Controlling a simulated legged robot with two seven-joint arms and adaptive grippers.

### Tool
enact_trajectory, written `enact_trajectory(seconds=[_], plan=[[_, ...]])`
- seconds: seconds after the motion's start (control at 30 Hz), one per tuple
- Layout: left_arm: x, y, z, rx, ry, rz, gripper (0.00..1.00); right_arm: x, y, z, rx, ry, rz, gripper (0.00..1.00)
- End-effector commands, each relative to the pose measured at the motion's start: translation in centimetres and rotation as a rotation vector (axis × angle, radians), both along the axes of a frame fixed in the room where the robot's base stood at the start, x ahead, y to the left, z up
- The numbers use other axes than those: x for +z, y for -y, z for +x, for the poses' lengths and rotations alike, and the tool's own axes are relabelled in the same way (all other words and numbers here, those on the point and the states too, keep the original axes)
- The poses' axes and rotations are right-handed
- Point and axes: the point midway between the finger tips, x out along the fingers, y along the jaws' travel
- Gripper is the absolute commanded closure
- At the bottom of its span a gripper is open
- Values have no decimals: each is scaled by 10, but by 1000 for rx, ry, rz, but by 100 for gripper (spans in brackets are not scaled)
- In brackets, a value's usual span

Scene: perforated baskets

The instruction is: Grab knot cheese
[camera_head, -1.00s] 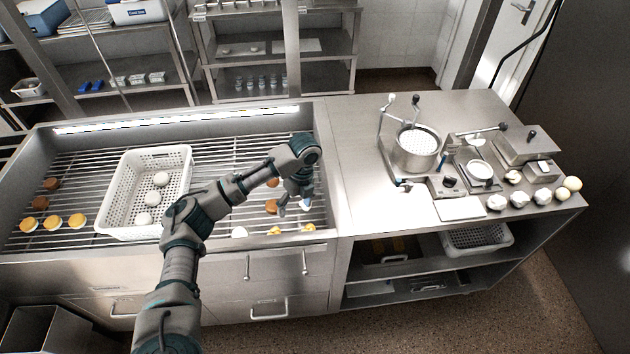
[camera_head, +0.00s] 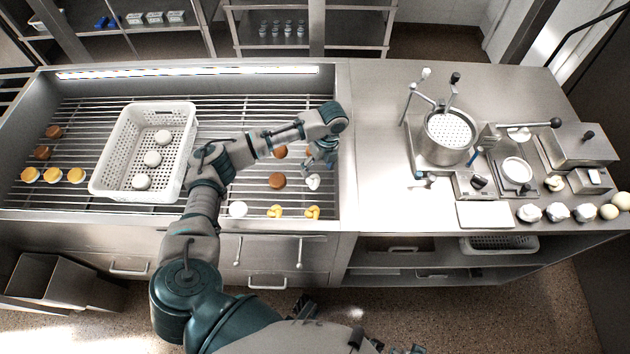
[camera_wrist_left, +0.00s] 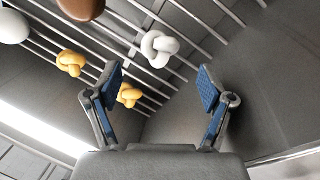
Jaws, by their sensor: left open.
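A white knot cheese (camera_head: 313,181) lies on the rack at its right side, just below my left gripper (camera_head: 320,163) in the head view. It also shows in the left wrist view (camera_wrist_left: 159,47), beyond the fingertips and untouched. My left gripper (camera_wrist_left: 160,82) is open and empty, with its blue-padded fingers spread. Two yellow knot cheeses (camera_head: 275,211) and (camera_head: 312,212) lie near the rack's front edge. In the left wrist view one yellow knot (camera_wrist_left: 129,95) is beside the left finger and another (camera_wrist_left: 70,62) is farther left.
A white perforated basket (camera_head: 105,177) holding several white cheeses stands left on the rack. Brown cheeses (camera_head: 277,181) and a white round one (camera_head: 238,209) lie near the knots. The sink wall (camera_head: 346,190) rises close to the right of the gripper.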

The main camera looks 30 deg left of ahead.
Motion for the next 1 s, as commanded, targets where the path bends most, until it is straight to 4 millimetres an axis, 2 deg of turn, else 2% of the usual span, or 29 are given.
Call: enact_trajectory(seconds=[0.17,0.43,0.73,0.77,1.0], plan=[[-12,-2,-3,2,1,2,18,7,0,-1,-1,2,2,21],[-50,-3,-10,0,-1,5,18,28,3,-3,-1,8,5,21],[-56,-6,-11,0,2,2,18,35,2,-4,-3,9,1,21],[-56,-6,-11,1,1,2,23,35,2,-4,-3,9,1,21],[-56,-6,-11,0,2,3,82,34,2,-3,-3,6,2,21]])
